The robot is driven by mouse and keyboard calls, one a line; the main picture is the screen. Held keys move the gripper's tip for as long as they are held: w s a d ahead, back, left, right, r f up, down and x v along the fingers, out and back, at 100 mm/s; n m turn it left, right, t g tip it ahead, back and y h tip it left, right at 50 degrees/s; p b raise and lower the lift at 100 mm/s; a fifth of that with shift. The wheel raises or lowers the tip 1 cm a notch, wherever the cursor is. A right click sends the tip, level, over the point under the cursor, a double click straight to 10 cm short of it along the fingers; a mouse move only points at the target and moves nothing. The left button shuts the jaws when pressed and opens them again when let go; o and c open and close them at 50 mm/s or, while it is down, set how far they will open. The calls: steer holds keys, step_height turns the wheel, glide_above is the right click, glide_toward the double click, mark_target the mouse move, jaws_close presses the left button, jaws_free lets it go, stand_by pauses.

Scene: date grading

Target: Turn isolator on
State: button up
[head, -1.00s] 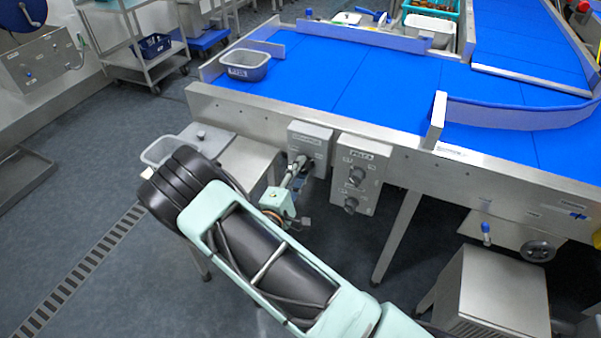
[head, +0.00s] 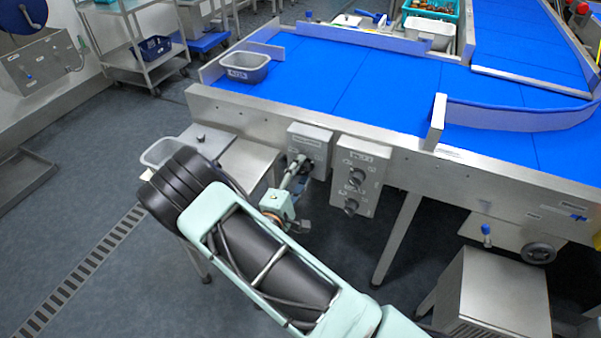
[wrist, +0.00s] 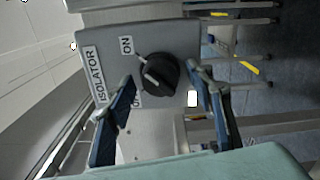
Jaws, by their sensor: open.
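The isolator is a grey box (head: 310,140) on the front side of the blue-belted table. In the wrist view its plate (wrist: 185,38) carries the labels ISOLATOR and ON, and another label mostly hidden by a finger. A round black knob (wrist: 158,75) with a pale stripe sits on it, and a thin mark lies between knob and ON label. I cannot tell for sure which position the stripe marks. My gripper (wrist: 163,103) is open, its blue-padded fingers on either side of the knob, with no clear contact visible. In the head view my gripper (head: 299,170) is at the box front, partly hidden.
A control box with two knobs (head: 358,178) hangs just right of the isolator. A small side table with a grey tray (head: 163,152) stands at left. A grey tub (head: 245,68) sits on the blue belt (head: 330,75). Table legs and a steel cabinet (head: 490,295) stand below.

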steer(key=v, duration=1.2)
